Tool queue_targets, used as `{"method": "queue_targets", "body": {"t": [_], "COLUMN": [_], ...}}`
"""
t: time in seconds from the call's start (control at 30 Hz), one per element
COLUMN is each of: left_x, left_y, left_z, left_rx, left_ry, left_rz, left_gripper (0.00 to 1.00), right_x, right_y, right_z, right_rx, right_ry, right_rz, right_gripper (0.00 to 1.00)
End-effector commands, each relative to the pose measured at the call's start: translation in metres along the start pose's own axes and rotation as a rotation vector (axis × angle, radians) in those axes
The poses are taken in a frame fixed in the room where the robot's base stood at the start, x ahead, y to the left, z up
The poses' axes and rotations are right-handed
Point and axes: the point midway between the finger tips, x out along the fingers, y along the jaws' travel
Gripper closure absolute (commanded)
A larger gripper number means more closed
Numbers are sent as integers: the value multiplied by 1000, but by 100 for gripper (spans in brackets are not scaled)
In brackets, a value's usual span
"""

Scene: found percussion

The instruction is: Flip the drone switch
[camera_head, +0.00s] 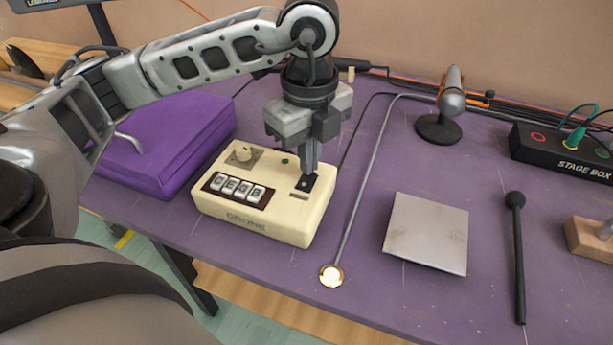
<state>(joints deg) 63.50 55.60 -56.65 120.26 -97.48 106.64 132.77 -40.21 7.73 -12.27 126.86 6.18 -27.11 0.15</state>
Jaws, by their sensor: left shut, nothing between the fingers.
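The drone box (262,225) is a cream box labelled DRONE, sitting on the purple table. It has a knob, a small green light, and a row of keys lettered C, E, G, B. Its switch (305,183) is a small dark plate at the right of the top. My left gripper (308,172) is shut and empty, pointing down with its fingertips right at the switch. The fingertips partly hide the switch, so I cannot tell which way it is set. My right gripper is not in view.
A purple case (165,145) lies left of the box. To the right are a thin rod with a round end (331,275), a metal plate (427,232), a black mallet (518,255), a microphone (450,100) and a stage box (560,150). Cables run along the wall.

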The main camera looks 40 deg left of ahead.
Motion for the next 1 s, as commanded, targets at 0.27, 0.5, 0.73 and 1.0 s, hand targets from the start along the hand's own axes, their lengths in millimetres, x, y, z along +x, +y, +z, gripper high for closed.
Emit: {"method": "queue_targets", "body": {"t": [0.27,0.5,0.73,1.0], "left_x": [5,9,12,4], "left_y": [0,0,0,0], "left_z": [0,0,0,0], "left_rx": [0,0,1,1], "left_ry": [0,0,1,1], "left_rz": [0,0,1,2], "left_gripper": [100,100,100,100], "right_x": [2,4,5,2], "right_y": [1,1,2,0], "right_z": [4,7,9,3], "right_rx": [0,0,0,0], "right_ry": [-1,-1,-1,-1], "right_rz": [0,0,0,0], "right_gripper": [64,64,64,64]}}
